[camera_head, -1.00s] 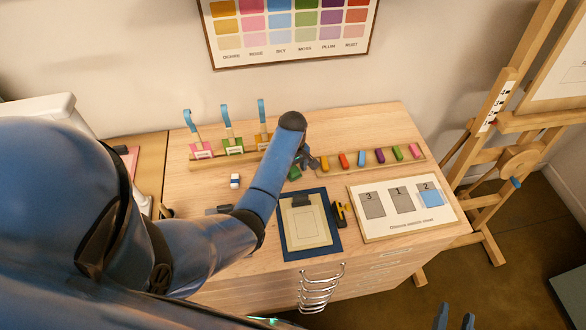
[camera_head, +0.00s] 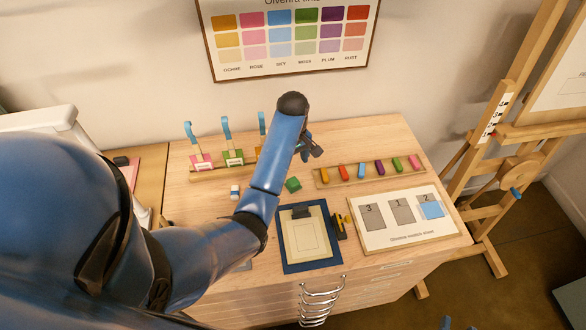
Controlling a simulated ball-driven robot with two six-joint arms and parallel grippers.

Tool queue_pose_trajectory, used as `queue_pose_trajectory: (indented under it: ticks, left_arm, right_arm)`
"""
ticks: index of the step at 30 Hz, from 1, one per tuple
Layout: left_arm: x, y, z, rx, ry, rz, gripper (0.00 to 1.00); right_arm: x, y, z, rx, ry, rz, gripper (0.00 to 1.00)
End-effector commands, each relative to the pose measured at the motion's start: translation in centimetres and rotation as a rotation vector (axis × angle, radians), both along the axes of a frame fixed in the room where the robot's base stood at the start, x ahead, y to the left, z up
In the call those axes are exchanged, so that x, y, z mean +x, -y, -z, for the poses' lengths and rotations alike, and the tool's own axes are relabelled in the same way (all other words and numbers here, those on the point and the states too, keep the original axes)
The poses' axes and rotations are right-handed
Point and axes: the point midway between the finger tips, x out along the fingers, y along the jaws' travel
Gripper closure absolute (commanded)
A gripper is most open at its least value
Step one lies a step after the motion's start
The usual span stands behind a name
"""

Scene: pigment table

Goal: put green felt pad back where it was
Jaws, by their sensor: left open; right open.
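A small green felt pad (camera_head: 293,184) lies on the wooden table, left of the rack of coloured blocks. My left gripper (camera_head: 314,150) is above and slightly right of the pad in the picture, open and apart from it, with nothing seen in it. Its fingers are small and partly hidden behind my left arm. A white numbered sheet (camera_head: 390,240) lies at the right of the table. Its squares 3 and 1 are grey and a light blue square (camera_head: 431,208) is at 2.
A rack (camera_head: 400,174) holds several coloured blocks. A blue board with a cream sheet (camera_head: 306,259) lies at the front, a yellow-black tool (camera_head: 338,224) beside it. Labelled holders with blue-tipped tools (camera_head: 232,157) stand at the back left. A small white-blue block (camera_head: 235,192) lies left of my arm.

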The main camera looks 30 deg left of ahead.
Motion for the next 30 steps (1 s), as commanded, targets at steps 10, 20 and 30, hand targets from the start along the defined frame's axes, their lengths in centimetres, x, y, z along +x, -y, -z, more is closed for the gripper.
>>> queue_pose_trajectory:
  ticks: [10, 20, 30]
  left_arm:
    - [-0.1, 0.0, -1.8, -0.001, -0.003, 0.000, 0.27]
    - [-0.1, 0.0, -1.8, -0.001, -0.003, 0.000, 0.27]
    - [0.2, 0.0, -1.8, 0.001, 0.008, 0.025, 0.27]
  right_arm:
    - [0.0, 0.0, -2.1, 0.000, 0.000, 0.000, 0.57]
    - [0.0, 0.0, -2.0, 0.000, 0.000, 0.000, 0.57]
    - [0.0, 0.0, -2.0, 0.000, 0.000, 0.000, 0.57]
